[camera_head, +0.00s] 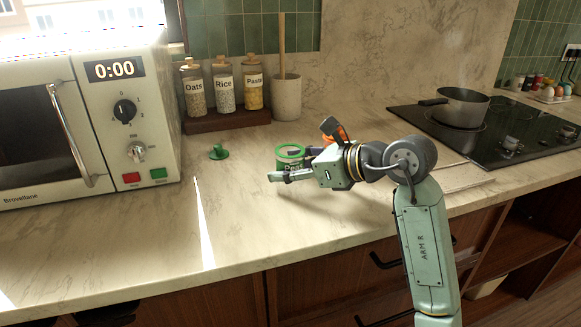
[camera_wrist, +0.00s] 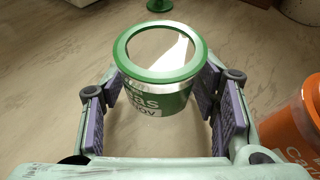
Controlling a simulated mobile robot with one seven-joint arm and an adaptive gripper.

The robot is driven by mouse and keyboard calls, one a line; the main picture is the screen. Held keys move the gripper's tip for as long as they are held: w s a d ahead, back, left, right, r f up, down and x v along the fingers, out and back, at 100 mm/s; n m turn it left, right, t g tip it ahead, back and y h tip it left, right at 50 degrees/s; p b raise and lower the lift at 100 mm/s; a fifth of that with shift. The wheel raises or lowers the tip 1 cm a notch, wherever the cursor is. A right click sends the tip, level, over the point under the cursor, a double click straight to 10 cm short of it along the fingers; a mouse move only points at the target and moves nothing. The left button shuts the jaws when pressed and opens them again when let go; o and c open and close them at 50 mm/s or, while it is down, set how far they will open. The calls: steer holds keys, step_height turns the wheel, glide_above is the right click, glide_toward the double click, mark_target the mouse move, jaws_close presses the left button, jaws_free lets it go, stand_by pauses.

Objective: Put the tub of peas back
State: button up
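The tub of peas (camera_head: 290,157), with a green rim and a "Peas" label, appears upright on the marble counter in the head view, partly hidden behind my gripper. The wrist view shows the tub (camera_wrist: 160,103) between the far ends of the two finger pads. My gripper (camera_head: 277,176) is low over the counter at the tub; its fingers also show in the wrist view (camera_wrist: 158,98), one on each side of the tub. The pads lie very close to the tub's wall, but whether they press on it cannot be told.
An orange tub (camera_wrist: 290,135) stands close on the right in the wrist view. A small green knobbed piece (camera_head: 219,153) lies on the counter. Behind are jars (camera_head: 225,92) on a wooden rack and a utensil crock (camera_head: 287,100). A microwave (camera_head: 85,115) is left, a hob with a pan (camera_head: 461,107) right.

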steer(key=shift+o, duration=0.9)
steer(key=shift+r+p, duration=0.3)
steer(key=shift+p, duration=0.05)
steer(key=shift+s+d, duration=0.15)
steer(key=shift+d, duration=0.2)
steer(key=b+v, duration=0.2)
steer(key=v, duration=0.9)
steer(key=shift+s+b, duration=0.15)
steer(key=shift+b, duration=0.15)
stand_by(0.5)
